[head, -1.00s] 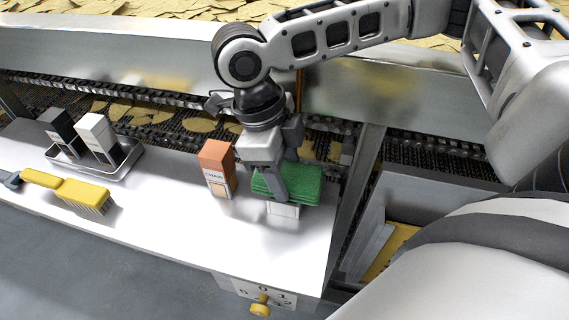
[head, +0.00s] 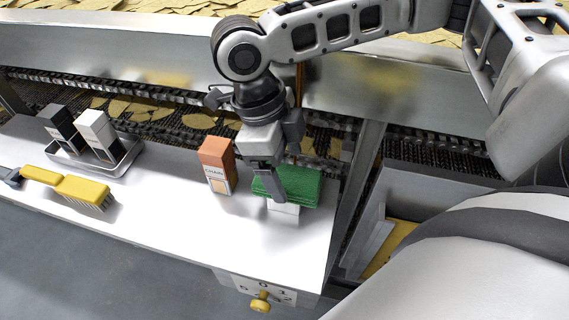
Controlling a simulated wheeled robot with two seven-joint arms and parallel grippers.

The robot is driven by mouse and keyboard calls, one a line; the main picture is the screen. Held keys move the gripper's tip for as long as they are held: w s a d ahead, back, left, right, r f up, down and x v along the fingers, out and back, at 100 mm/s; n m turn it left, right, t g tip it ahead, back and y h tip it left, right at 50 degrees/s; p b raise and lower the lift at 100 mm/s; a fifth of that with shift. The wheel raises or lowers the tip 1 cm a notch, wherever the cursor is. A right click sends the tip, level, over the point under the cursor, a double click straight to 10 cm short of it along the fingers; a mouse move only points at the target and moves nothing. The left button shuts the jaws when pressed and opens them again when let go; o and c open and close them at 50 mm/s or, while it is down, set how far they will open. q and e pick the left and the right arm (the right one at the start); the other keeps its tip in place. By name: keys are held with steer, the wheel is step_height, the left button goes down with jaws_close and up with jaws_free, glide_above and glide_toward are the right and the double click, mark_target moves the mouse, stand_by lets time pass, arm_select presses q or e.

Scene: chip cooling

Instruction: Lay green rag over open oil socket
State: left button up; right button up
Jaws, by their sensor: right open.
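The green rag (head: 300,186) is a folded pad near the right end of the steel bench. It lies on top of a small white block (head: 284,209), with its left part behind my gripper. My right gripper (head: 281,182) points down at the rag and is open. One finger stands in front of the rag's near left side; the other is at its back, its tip hidden. I cannot make out an open oil socket. My left gripper is not in view.
An orange-topped box marked CHAIN (head: 216,168) stands close left of the gripper. A metal tray (head: 122,160) holds a black box (head: 60,130) and a white box (head: 97,135). A yellow brush (head: 83,192) lies at the front left. A chip conveyor (head: 200,122) runs behind.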

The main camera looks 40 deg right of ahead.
steer(key=v, duration=1.2)
